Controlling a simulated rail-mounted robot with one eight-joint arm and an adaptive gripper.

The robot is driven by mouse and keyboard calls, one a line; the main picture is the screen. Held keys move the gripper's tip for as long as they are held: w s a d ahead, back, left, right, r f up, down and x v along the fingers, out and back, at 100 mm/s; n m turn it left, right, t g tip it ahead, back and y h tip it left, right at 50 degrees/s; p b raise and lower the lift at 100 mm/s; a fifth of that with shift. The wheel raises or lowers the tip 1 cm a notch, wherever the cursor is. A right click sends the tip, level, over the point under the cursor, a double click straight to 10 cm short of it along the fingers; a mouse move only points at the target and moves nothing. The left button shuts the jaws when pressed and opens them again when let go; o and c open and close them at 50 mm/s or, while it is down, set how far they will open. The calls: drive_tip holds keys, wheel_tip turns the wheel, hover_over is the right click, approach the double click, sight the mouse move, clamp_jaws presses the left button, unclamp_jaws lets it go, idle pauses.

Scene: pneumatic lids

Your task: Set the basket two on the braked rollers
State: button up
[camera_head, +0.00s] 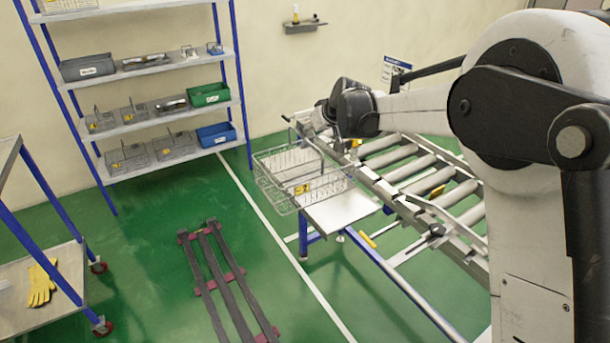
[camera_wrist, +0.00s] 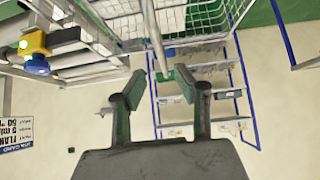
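In the wrist view the handle rises between the fingertips of my gripper (camera_wrist: 163,76), and the basket mesh (camera_wrist: 200,18) lies beyond. The grey rollers (camera_head: 415,170) lie right of the basket; which are braked I cannot tell.
A bare metal plate (camera_head: 340,210) on blue legs adjoins the conveyor, just right of the basket. Shelves (camera_head: 150,130) with bins and baskets stand at the back left. A dark pallet (camera_head: 215,265) lies on the floor.

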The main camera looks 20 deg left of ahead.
drive_tip(key=shift+s+p+x, duration=0.15)
drive_tip(key=shift+p+x, duration=0.15)
drive_tip(key=shift+x, duration=1.05)
drive_tip(key=shift+s+p+x, duration=0.1)
drive_tip(key=shift+p+x, duration=0.15)
drive_tip(key=shift+x, duration=1.05)
drive_tip(key=shift+f, duration=0.15)
clamp_jaws()
